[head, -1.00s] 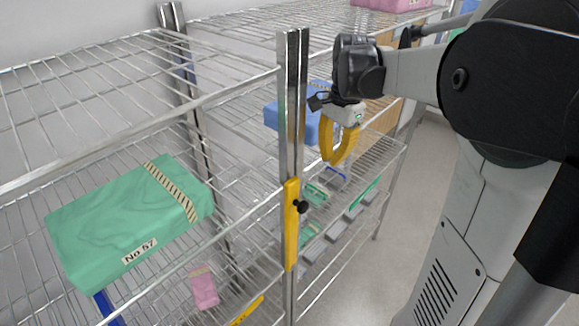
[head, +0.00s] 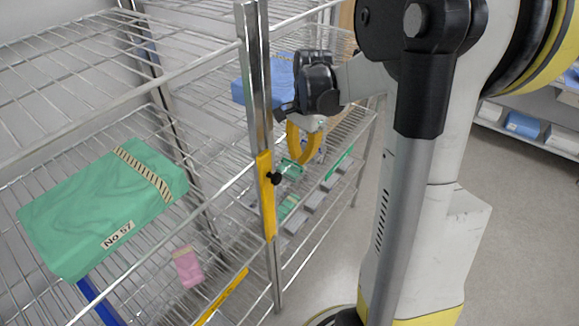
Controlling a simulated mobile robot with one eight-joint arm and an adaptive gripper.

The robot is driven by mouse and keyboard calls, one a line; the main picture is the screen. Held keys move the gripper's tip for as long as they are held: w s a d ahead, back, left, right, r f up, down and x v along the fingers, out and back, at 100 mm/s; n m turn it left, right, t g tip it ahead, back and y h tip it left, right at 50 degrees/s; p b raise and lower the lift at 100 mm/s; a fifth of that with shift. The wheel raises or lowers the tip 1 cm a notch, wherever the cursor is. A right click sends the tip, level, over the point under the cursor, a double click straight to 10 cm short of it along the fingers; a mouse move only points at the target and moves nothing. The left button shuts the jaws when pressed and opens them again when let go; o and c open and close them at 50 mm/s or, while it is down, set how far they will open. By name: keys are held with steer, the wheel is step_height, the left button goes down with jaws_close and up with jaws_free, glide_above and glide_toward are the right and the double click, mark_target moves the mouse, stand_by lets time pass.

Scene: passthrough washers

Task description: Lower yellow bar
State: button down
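A yellow bar (head: 266,200) stands upright on the front of the metal shelf post (head: 256,100). A black knob (head: 274,179) sticks out from it. A second yellow strip (head: 222,297) lies aslant lower down, along the edge of a lower shelf. My gripper (head: 303,150), with yellow fingers, hangs to the right of the post, a little above and right of the knob and apart from it in the picture. Its fingers are seen from the side and overlap, so their opening is unclear. I see nothing held in it.
A green box (head: 100,210) labelled No 57 rests on the left wire shelf. A small pink packet (head: 187,266) and a blue strip (head: 100,300) are lower. A blue box (head: 270,80) is behind the post. Open grey floor (head: 510,230) lies to the right.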

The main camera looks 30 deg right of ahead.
steer(key=a, duration=0.1)
steer(key=a+f, duration=0.1)
steer(key=a+p, duration=0.1)
steer(key=shift+s+a+f, duration=0.25)
steer(key=shift+s+a, duration=0.15)
steer(key=shift+a, duration=0.15)
